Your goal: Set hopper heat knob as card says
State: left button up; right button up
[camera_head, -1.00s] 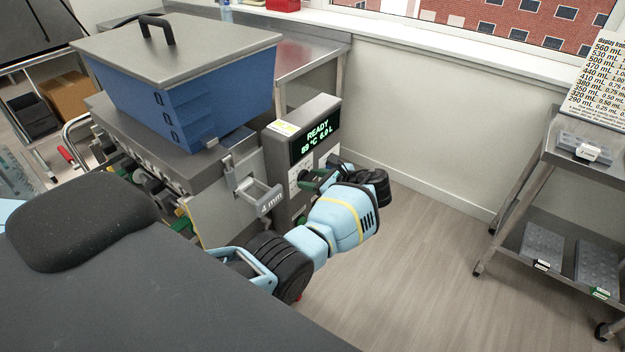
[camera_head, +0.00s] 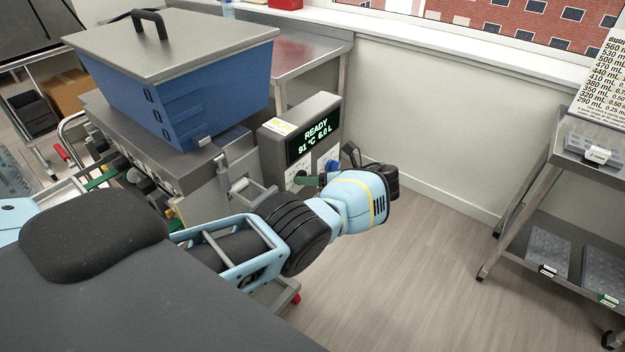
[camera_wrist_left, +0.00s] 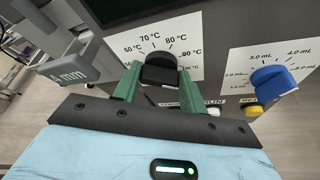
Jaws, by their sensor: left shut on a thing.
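The knob's pointer is hard to make out. In the head view my left gripper (camera_head: 309,181) is at the control box front, and the knob is hidden there. The display (camera_head: 314,138) reads READY, 91 °C, 6.0 L. My right gripper is not in view.
A blue knob (camera_wrist_left: 272,80) with a mL dial is right of the heat knob. A grey 4 mm block (camera_wrist_left: 68,70) juts out on the left. The blue hopper (camera_head: 185,95) stands behind. A cart (camera_head: 545,180) is at the right, with clear floor between.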

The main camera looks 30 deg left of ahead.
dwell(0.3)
pick_arm(q)
jog(key=o, duration=1)
jog(key=b+v, duration=0.1)
jog(key=v, duration=0.7)
jog(key=shift+f, duration=0.1)
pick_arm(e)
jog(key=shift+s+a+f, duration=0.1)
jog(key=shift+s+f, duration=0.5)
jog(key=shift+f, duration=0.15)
pick_arm(q)
jog(key=shift+a+f, duration=0.1)
